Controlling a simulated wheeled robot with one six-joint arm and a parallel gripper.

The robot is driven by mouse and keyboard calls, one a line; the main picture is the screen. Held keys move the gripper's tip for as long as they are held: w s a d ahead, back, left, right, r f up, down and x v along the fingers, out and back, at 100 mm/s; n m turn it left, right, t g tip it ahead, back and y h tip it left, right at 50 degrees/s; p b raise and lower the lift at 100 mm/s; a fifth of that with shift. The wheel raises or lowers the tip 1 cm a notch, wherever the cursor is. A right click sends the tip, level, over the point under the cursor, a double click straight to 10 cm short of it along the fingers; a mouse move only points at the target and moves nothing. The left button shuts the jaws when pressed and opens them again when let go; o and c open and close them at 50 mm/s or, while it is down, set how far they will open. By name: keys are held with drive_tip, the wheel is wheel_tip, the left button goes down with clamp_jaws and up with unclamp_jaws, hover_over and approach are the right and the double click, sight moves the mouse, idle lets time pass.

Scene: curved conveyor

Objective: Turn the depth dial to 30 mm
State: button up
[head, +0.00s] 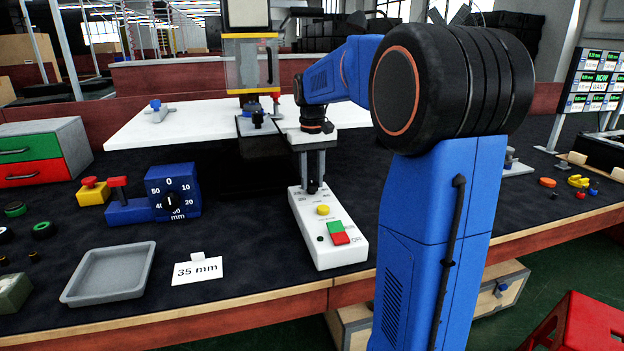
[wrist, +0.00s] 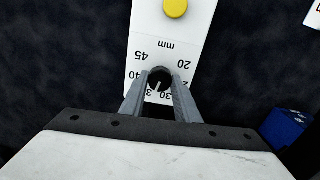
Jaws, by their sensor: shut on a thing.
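The black depth dial (wrist: 158,78) is a small round knob on a white control box (head: 352,250) that stands on the bench in the head view. In the wrist view a printed mm scale runs around it, with 20, 30, 40 and 45 readable. My gripper (head: 313,186) points straight down over the far end of the box. In the wrist view my gripper (wrist: 160,80) has a finger on each side of the dial, shut on it. A pale pointer mark faces the 30 to 35 side; its exact reading is unclear.
The box also carries a yellow button (head: 323,210) and a green and red switch (head: 339,232). A blue mm dial unit (head: 183,190) stands to the left. A card reading 35 mm (head: 197,270) and an empty grey tray (head: 112,275) are in front.

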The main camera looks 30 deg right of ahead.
sight(312, 183)
drive_tip(key=n, duration=0.7)
idle(0.6)
drive_tip(key=o, duration=1)
drive_tip(key=shift+o, duration=0.2)
wheel_tip(312, 183, up, 18)
drive_tip(key=shift+f, duration=0.25)
